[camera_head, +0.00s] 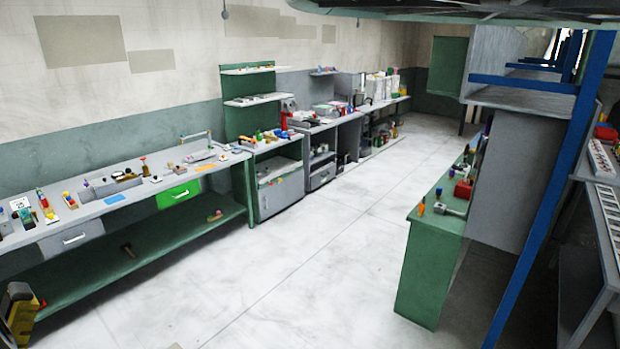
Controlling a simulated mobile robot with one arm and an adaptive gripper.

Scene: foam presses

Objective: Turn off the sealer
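I cannot make out for sure which thing is the sealer. A pale low device with a raised bar (205,154) lies at the right end of the long workbench on the left. It may be the sealer, but its switch is too small to see. My gripper is not in view.
The long workbench (115,205) carries many small tools and has a green drawer (180,193). A grey cabinet (280,192) and shelves stand beyond it. A green bench (430,270) and a blue post (548,190) stand on the right. The pale floor (310,250) between is clear.

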